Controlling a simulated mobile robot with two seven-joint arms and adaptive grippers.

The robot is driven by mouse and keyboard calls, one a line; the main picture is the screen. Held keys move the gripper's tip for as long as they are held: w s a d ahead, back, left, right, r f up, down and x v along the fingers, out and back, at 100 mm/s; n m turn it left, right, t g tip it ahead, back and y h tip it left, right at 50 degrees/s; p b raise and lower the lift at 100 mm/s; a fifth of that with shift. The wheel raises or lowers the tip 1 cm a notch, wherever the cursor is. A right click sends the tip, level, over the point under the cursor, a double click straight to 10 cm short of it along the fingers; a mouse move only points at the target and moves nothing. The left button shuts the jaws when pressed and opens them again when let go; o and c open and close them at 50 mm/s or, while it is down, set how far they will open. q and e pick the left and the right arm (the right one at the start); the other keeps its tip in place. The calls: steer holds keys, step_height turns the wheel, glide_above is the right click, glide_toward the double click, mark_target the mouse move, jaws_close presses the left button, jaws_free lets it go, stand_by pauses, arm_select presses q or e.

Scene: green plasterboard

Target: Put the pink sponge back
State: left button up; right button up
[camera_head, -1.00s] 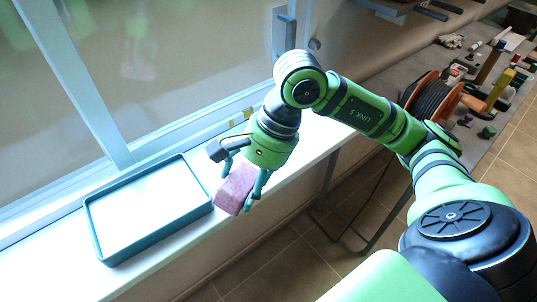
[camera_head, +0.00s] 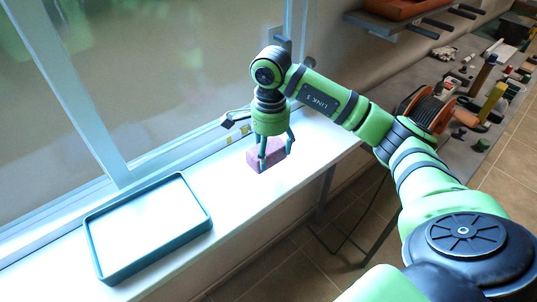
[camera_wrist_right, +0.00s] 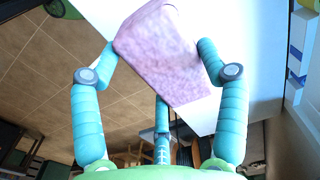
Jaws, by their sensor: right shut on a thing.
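The pink sponge (camera_head: 267,156) is at the right part of the white window sill, low over it or touching it; I cannot tell which. My right gripper (camera_head: 273,155) is shut on it from above. In the right wrist view the sponge (camera_wrist_right: 164,52) sits between the teal fingers of the right gripper (camera_wrist_right: 160,62), with the white sill behind it. The teal-rimmed tray (camera_head: 148,262) lies on the sill to the left, apart from the sponge, and looks empty. My left gripper is not in view.
The window frame (camera_head: 85,110) runs along the back of the sill, with a dark window handle (camera_head: 236,118) close behind my right gripper. A grey bench (camera_head: 440,150) with a cable reel (camera_head: 428,108) and several tools stands at the right. The sill between tray and sponge is clear.

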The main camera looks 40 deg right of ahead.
mark_target(269, 160)
steer(key=shift+w+f, duration=0.15)
steer(key=shift+w, duration=0.1)
steer(key=shift+f, duration=0.3)
step_height(269, 160, down, 3)
steer(key=shift+f+p, duration=0.1)
steer(key=shift+p, duration=0.95)
steer(key=shift+d+f, duration=0.1)
steer(key=shift+f, duration=0.1)
steer(key=o, duration=1.1)
